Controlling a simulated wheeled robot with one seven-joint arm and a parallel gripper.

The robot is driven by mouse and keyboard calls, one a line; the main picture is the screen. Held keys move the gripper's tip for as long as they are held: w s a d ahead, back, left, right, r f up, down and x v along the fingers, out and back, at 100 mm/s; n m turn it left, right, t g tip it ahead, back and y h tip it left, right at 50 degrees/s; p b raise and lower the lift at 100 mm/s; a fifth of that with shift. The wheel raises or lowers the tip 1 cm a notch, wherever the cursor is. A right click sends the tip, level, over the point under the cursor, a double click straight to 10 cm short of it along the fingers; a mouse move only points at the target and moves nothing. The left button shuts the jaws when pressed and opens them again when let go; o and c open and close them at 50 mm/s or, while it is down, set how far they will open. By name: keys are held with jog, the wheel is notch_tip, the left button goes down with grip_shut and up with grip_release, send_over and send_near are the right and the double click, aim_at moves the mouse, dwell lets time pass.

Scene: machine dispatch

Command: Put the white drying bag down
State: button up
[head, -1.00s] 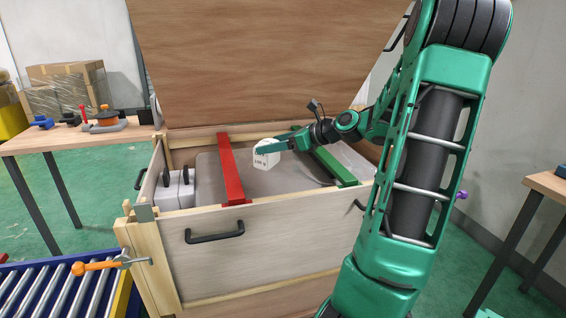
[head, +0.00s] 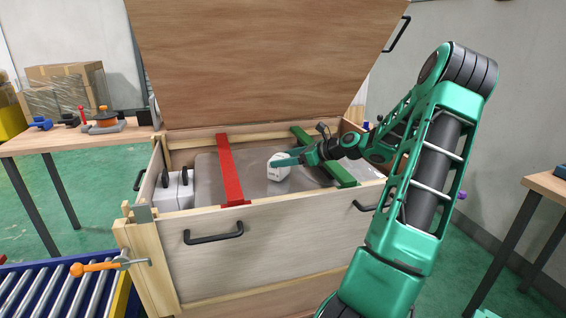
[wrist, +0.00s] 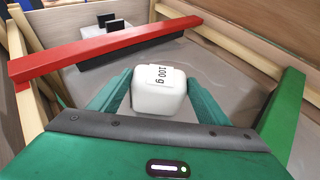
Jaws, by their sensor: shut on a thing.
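The white drying bag (head: 279,167) is a small rounded block, and it reads "100 g" in the wrist view (wrist: 159,95). My gripper (head: 286,163) is shut on it, with one green finger on each side in the wrist view (wrist: 158,97). The bag is inside the open wooden crate (head: 270,232), over the grey wrapped surface between the red bar (head: 231,170) and the green bar (head: 322,156). I cannot tell whether its underside touches that surface.
White blocks with black handles (head: 175,190) sit at the crate's left end. The raised wooden lid (head: 260,60) stands behind. A table with tools (head: 75,138) is at left, and a roller conveyor (head: 60,290) is at lower left.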

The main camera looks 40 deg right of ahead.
jog(key=shift+f, duration=0.35)
jog(key=o, duration=1.2)
jog(key=v, duration=1.2)
jog(key=shift+s, duration=0.1)
